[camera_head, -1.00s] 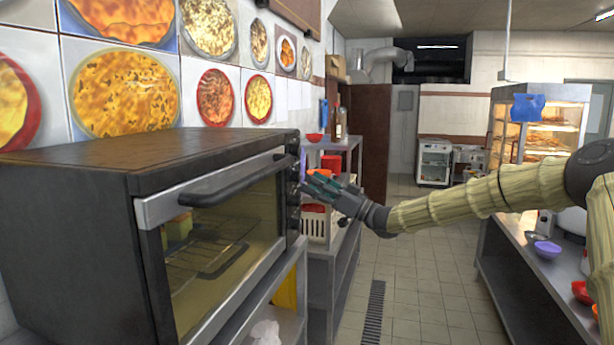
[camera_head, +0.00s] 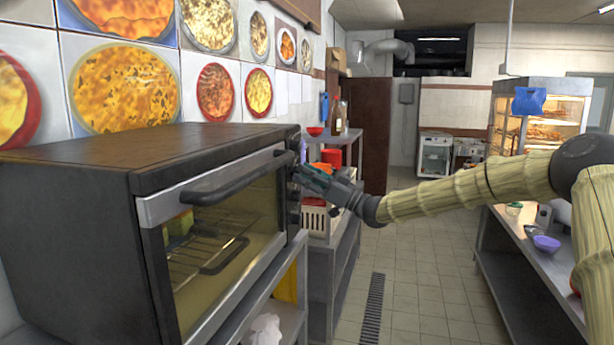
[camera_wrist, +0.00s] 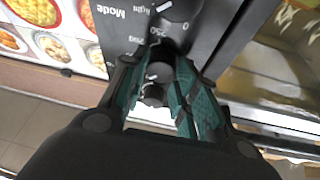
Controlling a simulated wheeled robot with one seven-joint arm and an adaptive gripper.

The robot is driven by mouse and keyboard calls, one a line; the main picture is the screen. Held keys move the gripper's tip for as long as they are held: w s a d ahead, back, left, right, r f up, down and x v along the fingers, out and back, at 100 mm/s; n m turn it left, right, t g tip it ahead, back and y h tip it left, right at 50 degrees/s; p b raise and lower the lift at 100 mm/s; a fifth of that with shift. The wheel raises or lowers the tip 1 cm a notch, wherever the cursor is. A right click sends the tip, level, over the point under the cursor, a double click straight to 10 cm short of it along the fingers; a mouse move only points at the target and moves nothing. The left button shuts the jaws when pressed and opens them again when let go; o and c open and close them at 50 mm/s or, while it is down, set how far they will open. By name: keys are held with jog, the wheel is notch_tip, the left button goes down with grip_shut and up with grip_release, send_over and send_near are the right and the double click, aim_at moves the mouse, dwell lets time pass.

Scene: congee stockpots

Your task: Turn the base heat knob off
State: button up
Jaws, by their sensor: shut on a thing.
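A black toaster oven (camera_head: 80,165) with a glass door stands at the left in the head view. Its knob panel is on the right end of its front. My gripper (camera_head: 302,174) reaches that panel from the right. In the wrist view, my gripper (camera_wrist: 158,68) has its teal fingers around a dark knob (camera_wrist: 158,72) with a pale mark and is shut on it. Another round knob (camera_wrist: 152,95) shows beyond, between the fingers. The panel (camera_wrist: 200,22) carries printed words, "Mode" among them. The held knob's own label is hidden, so I cannot tell which knob it is.
A long door handle (camera_head: 232,178) juts from the oven front, left of my gripper. A grey shelf (camera_head: 345,245) with a white basket stands behind the oven. A counter (camera_head: 520,270) with a purple bowl (camera_head: 546,243) is at the right. The tiled floor between is clear.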

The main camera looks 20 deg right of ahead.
jog(key=shift+f+n+b, duration=0.1)
jog(key=shift+n+b, duration=0.3)
jog(key=shift+b, duration=0.2)
jog(key=shift+w+d+n+g+y+b, duration=0.1)
jog(key=shift+n+g+y+b, duration=0.65)
jog(key=shift+n+b, duration=1)
jog(key=shift+a+n+g+y+b, duration=0.1)
jog(key=shift+n+g+y+b, duration=0.2)
jog(key=shift+n+g+b, duration=1.3)
jog(key=shift+w+d+n+g+y+b, duration=0.1)
jog(key=shift+n+g+y+b, duration=0.45)
jog(key=shift+n+b, duration=1.25)
jog(key=shift+r+n+p, duration=0.2)
jog(key=shift+n+p, duration=0.15)
jog(key=shift+n, duration=0.1)
jog(key=o, duration=1)
jog(key=shift+d+f, duration=0.1)
jog(key=shift+d, duration=0.05)
